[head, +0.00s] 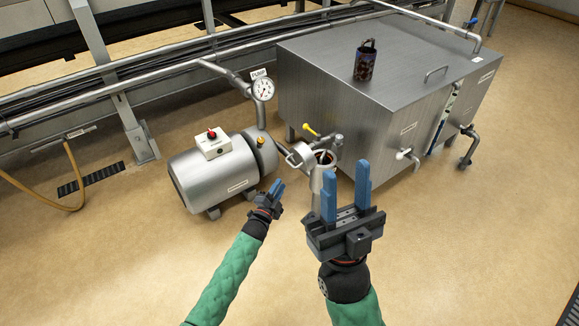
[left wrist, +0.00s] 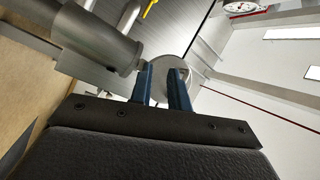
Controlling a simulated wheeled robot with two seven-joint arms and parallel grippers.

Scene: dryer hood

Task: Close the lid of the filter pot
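The filter pot (head: 323,160) is a small upright metal cylinder beside the steel tank; its top is open and its inside shows dark. Its round lid (head: 299,155) stands tilted up at the pot's left side. In the left wrist view, the metal cylinder (left wrist: 92,38) is at upper left and a pale round disc, seemingly the lid (left wrist: 184,68), shows behind my fingertips. My left gripper (head: 276,188) is open, below and left of the lid, apparently empty. My right gripper (head: 345,184) is open and empty, in front of the pot, hiding its lower part.
A large steel tank (head: 400,75) stands behind, with a dark patterned canister (head: 365,62) on top. A pump (head: 215,172) stands left of the pot, with a pressure gauge (head: 263,89) above. A yellow-handled valve (head: 311,130) is close to the lid. The front floor is clear.

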